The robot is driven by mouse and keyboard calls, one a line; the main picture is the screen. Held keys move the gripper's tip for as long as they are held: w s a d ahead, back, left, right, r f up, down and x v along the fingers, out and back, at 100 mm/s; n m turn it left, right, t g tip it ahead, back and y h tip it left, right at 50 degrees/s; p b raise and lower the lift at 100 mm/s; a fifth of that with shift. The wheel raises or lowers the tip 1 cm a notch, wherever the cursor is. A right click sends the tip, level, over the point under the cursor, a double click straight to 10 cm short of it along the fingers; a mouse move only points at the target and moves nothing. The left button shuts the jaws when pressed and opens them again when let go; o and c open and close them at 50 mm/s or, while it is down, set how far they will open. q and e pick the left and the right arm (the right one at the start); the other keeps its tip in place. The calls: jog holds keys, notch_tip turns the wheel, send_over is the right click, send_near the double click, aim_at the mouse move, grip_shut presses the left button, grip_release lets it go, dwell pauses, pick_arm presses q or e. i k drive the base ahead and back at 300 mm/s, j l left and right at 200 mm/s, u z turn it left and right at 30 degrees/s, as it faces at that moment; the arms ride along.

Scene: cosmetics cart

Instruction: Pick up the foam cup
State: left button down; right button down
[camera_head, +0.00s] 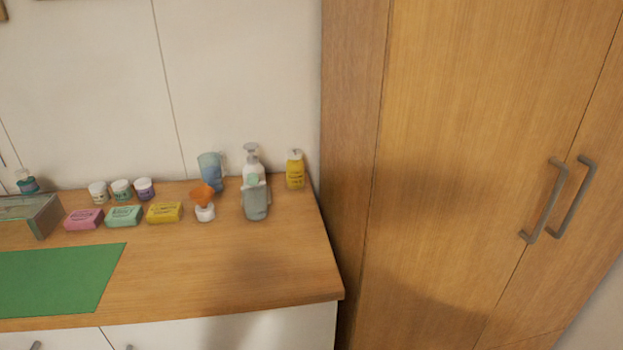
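Two cup-shaped things stand at the right part of the wooden counter. A grey cup (256,203) is upright in front of a white pump bottle (251,158) and covers its lower part. A blue mug-like cup (209,168) stands further back to the left, against the wall, with what looks like a handle on its right side. I cannot tell which of the two is the foam cup. Neither of my grippers shows in the head view.
A white jar with an orange top (204,213) stands left of the grey cup, a yellow bottle (295,170) to its right. Soap boxes (124,216), small jars (122,190) and a green mat (60,280) lie left. A tall wooden cabinet (450,150) borders the counter's right. The front counter (210,280) is clear.

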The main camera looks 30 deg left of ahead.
aim_at(255, 204)
jog(key=u, duration=1.35)
